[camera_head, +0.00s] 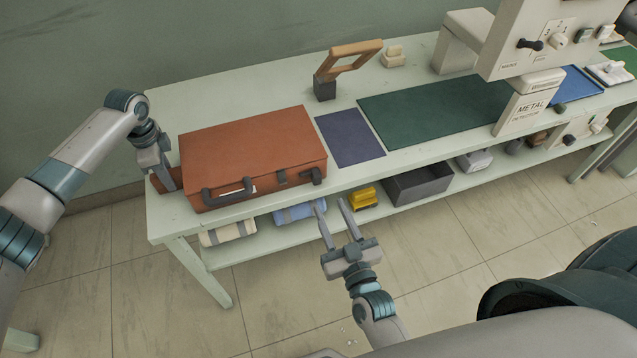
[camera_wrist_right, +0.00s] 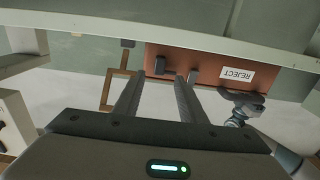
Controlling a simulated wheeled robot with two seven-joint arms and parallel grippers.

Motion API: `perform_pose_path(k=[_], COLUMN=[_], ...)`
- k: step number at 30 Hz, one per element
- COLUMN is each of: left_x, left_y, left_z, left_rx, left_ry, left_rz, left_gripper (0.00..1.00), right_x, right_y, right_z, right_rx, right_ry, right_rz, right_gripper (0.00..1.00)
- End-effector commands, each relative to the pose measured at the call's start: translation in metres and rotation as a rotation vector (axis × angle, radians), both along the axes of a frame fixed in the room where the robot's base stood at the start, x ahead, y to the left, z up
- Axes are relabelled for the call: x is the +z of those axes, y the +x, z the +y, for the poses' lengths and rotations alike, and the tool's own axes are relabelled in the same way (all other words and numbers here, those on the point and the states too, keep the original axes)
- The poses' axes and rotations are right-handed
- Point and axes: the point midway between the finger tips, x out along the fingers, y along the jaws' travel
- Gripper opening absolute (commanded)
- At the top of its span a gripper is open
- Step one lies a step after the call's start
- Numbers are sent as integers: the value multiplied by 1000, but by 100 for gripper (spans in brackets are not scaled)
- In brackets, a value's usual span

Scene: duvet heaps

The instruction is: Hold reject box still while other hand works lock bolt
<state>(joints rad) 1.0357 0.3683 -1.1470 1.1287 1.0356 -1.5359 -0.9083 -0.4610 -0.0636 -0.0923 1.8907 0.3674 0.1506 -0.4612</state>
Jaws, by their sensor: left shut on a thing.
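The reject box (camera_head: 250,150) is an orange-red case on the pale bench. Its white REJECT label (camera_wrist_right: 237,74) shows upside down in the right wrist view. Its front has a dark handle (camera_head: 228,190), a small dark fitting (camera_head: 281,177) and a dark block (camera_head: 317,175) near the right corner. I cannot tell which fitting is the lock bolt. My left gripper (camera_head: 162,172) is shut on the reject box at its left end; its fingertips are partly hidden. My right gripper (camera_head: 333,206) is open and empty, in front of the bench and apart from the box.
A purple mat (camera_head: 349,138) and a green mat (camera_head: 435,110) lie right of the box. A wooden frame (camera_head: 350,60) stands behind. A metal detector (camera_head: 530,100) stands further right. The lower shelf holds rolled cloths (camera_head: 228,233), a yellow item (camera_head: 363,198) and a grey bin (camera_head: 418,184).

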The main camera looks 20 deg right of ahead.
Motion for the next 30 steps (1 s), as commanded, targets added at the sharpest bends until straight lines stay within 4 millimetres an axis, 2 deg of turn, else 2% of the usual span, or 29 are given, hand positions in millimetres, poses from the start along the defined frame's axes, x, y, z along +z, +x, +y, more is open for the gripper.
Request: perform_pose_path(k=[9,15,21,30], left_x=[0,0,0,0], left_y=[0,0,0,0], left_z=[0,0,0,0], left_rx=[0,0,0,0], left_ry=[0,0,0,0], left_rz=[0,0,0,0], left_gripper=[2,2,2,2], right_x=[1,1,0,0], right_y=[54,80,92,93], right_z=[0,0,0,0], right_rx=[-1,-1,0,0], right_ry=[1,0,0,0], right_rz=[-3,-2,-1,0], right_gripper=[38,38,38,38])
